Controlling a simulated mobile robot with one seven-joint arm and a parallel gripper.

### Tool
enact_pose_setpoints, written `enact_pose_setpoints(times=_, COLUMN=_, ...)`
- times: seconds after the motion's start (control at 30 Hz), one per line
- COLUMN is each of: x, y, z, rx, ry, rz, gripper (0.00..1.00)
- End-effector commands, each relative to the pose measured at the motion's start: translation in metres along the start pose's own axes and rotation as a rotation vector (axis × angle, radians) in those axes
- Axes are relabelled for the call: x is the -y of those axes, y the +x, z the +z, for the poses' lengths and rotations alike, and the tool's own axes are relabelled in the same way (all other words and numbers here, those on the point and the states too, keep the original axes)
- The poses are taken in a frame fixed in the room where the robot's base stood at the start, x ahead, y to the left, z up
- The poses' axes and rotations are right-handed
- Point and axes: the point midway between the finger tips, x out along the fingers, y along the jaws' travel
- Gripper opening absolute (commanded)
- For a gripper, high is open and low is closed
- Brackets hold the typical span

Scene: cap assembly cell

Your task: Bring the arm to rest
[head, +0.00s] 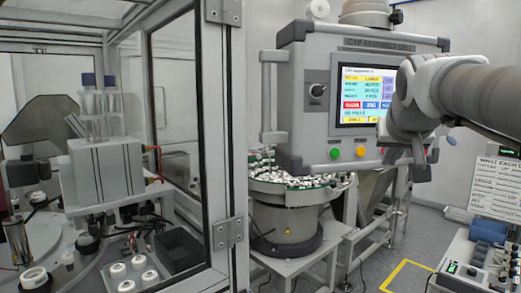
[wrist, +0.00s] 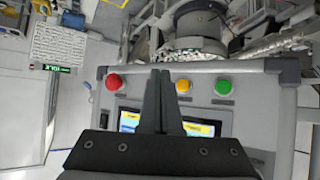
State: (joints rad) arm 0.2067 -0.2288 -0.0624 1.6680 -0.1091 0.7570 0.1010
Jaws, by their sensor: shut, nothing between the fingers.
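My gripper (head: 419,178) hangs from the arm at the right of the head view, with its dark fingers pointing down. It is in front of the right side of the control panel (head: 413,45) and hides part of it. In the wrist view the two black fingers (wrist: 160,74) lie together, shut and empty. They overlap the panel's lit screen (wrist: 130,121) in that view. I cannot tell how far the fingertips are from the panel.
The panel bears a green button (head: 335,153), a yellow button (head: 361,152) and a red button (wrist: 114,82). A bowl feeder (head: 287,215) with small parts stands below. A glazed cabinet (head: 180,120) is at left. A blue-and-grey device (head: 487,240) sits at lower right.

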Motion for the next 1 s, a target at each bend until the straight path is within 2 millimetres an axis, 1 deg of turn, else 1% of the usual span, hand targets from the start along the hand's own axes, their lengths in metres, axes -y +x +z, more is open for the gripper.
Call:
enact_pose_setpoints(times=0.23, x=0.001, y=0.0, z=0.001, rx=0.002, ry=-0.001, rz=-0.001, gripper=0.0)
enact_pose_setpoints(times=0.27, x=0.002, y=-0.001, z=0.003, rx=0.005, ry=-0.002, rz=-0.003, gripper=0.0)
enact_pose_setpoints(times=0.37, x=0.009, y=-0.005, z=0.022, rx=0.032, ry=-0.015, rz=-0.021, gripper=0.0)
enact_pose_setpoints(times=0.47, x=0.024, y=-0.014, z=0.063, rx=0.088, ry=-0.043, rz=-0.056, gripper=0.0)
enact_pose_setpoints(times=0.5, x=0.03, y=-0.018, z=0.084, rx=0.117, ry=-0.056, rz=-0.074, gripper=0.0)
enact_pose_setpoints(times=0.57, x=0.04, y=-0.026, z=0.12, rx=0.165, ry=-0.081, rz=-0.102, gripper=0.0)
enact_pose_setpoints(times=0.6, x=0.046, y=-0.03, z=0.144, rx=0.197, ry=-0.1, rz=-0.119, gripper=0.0)
enact_pose_setpoints(times=0.67, x=0.053, y=-0.038, z=0.181, rx=0.244, ry=-0.126, rz=-0.145, gripper=0.0)
enact_pose_setpoints(times=0.7, x=0.057, y=-0.042, z=0.205, rx=0.274, ry=-0.143, rz=-0.161, gripper=0.0)
enact_pose_setpoints(times=0.77, x=0.061, y=-0.048, z=0.239, rx=0.317, ry=-0.169, rz=-0.181, gripper=0.0)
enact_pose_setpoints(times=0.8, x=0.063, y=-0.052, z=0.26, rx=0.343, ry=-0.186, rz=-0.193, gripper=0.0)
enact_pose_setpoints(times=0.9, x=0.066, y=-0.059, z=0.303, rx=0.396, ry=-0.218, rz=-0.216, gripper=0.0)
enact_pose_setpoints(times=1.0, x=0.066, y=-0.062, z=0.331, rx=0.431, ry=-0.24, rz=-0.229, gripper=0.0)
